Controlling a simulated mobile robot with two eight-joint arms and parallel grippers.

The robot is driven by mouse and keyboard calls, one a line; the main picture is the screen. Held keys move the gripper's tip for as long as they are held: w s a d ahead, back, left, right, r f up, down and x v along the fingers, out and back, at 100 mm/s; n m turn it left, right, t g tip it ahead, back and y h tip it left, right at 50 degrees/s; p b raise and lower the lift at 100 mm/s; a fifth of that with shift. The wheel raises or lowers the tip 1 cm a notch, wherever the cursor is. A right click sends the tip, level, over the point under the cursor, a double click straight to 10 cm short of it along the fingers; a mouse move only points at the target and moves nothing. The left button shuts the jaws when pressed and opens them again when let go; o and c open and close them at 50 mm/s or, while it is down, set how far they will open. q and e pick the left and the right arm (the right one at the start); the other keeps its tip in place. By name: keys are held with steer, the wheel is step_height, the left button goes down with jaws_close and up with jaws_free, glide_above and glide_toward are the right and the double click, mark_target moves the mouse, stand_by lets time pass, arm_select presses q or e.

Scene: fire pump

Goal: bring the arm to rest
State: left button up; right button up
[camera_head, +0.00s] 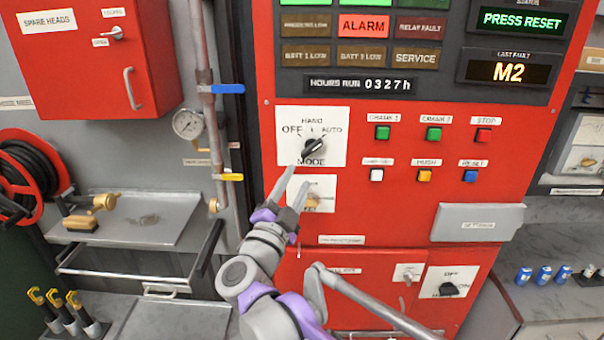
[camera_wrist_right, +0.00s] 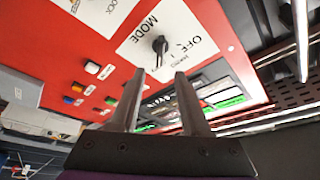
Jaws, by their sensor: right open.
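My right gripper (camera_head: 298,177) is open and empty in front of the red control panel (camera_head: 400,218), just below the MODE knob. Its arm comes up from the bottom of the head view. The black MODE knob (camera_head: 314,147) sits on a white plate marked OFF, HAND and AUTO; its light mark points up and right towards AUTO. In the right wrist view my two fingers (camera_wrist_right: 160,73) stand apart, with the MODE knob (camera_wrist_right: 160,46) beyond their tips. No contact shows. A smaller white plate (camera_head: 325,203) is partly hidden behind the gripper. My left gripper is not in view.
A grey box (camera_head: 477,222) juts out at right. Pipes with a blue lever (camera_head: 227,88), a yellow lever (camera_head: 230,177) and a gauge (camera_head: 187,124) stand left. A metal shelf (camera_head: 140,222) is at left.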

steer(key=shift+s+a, duration=0.1)
steer(key=shift+s, duration=0.2)
steer(key=s+d+f+n+g+y, duration=0.2)
steer(key=s+d+f+n+g, duration=0.2)
steer(key=s+d+f, duration=0.3)
steer(key=s+d+f+n+g+y, duration=0.2)
steer(key=s+d+f+n+g, duration=0.3)
steer(key=s+f, duration=0.6)
steer(key=s+d+f+n+g+y, duration=0.2)
steer(key=s+d+f+n+g, duration=0.3)
steer(key=s+d+f, duration=0.4)
step_height(320, 180, down, 7)
steer(key=shift+s, duration=0.55)
steer(key=shift+o, duration=0.3)
steer(key=shift+d, duration=0.1)
